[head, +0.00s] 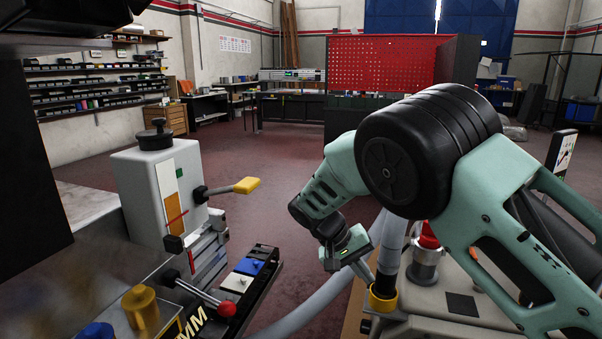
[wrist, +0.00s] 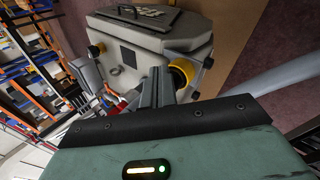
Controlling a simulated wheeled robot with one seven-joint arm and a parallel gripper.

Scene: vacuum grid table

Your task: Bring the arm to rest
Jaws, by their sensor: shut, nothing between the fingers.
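My arm, pale green with black joints, reaches in from the right in the head view and is bent, with its wrist low near the middle. My gripper (head: 364,272) points down and to the right beside a grey hose fitting with a yellow ring (head: 382,301). In the wrist view my gripper (wrist: 159,76) has its grey fingers together with nothing between them. The yellow ring (wrist: 181,74) shows just right of the fingertips there; I cannot tell whether they touch.
A grey box-shaped machine (head: 160,190) with a yellow-handled lever (head: 246,185) stands at left. A grey hose (head: 325,295) runs beneath my wrist. A grey unit (head: 455,290) lies under my arm. A red perforated panel (head: 385,62) stands behind. Open floor (head: 270,150) lies between.

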